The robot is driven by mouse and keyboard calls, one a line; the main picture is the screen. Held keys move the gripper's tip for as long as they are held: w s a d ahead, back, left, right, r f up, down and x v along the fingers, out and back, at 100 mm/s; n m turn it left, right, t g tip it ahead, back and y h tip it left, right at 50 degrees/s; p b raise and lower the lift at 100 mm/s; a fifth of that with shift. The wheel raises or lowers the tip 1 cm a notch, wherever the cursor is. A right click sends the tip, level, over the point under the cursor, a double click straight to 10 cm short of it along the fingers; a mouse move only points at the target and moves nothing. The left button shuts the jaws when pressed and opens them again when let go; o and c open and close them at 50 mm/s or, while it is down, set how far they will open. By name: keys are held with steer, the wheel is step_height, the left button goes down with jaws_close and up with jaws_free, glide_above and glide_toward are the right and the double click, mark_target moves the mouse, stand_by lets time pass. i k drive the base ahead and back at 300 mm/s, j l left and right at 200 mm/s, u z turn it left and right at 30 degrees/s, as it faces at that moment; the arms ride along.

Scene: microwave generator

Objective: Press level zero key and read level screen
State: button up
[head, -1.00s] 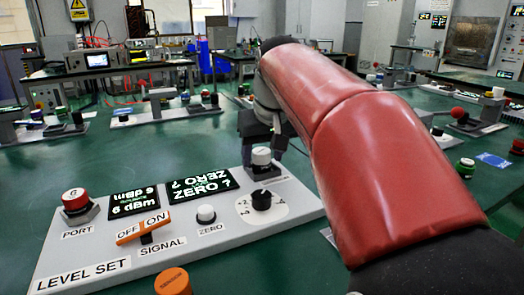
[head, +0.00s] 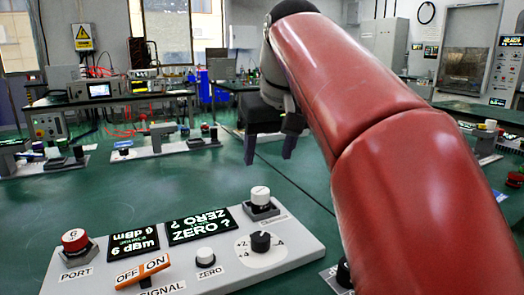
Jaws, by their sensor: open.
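The grey level panel (head: 95,280) lies low in the head view. Its white ZERO key (head: 205,255) stands clear in front of a dark screen (head: 200,227) reading "ZERO ?", shown both upright and inverted. To its left, the level screen (head: 133,241) reads "6 dBm", also doubled. My gripper (head: 269,158) is open, its two dark fingers pointing down over green surface beyond the panel's back edge. It is apart from the ZERO key, and nothing shows between the fingers.
The panel also carries a red PORT knob (head: 75,240), an orange OFF/ON switch (head: 143,269), a black dial (head: 261,241) and a white-topped knob (head: 261,198). Similar devices and instrument benches (head: 130,98) stand behind. Green surface left of the panel is clear.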

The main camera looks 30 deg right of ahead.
mark_target(205, 254)
steer(key=k, duration=1)
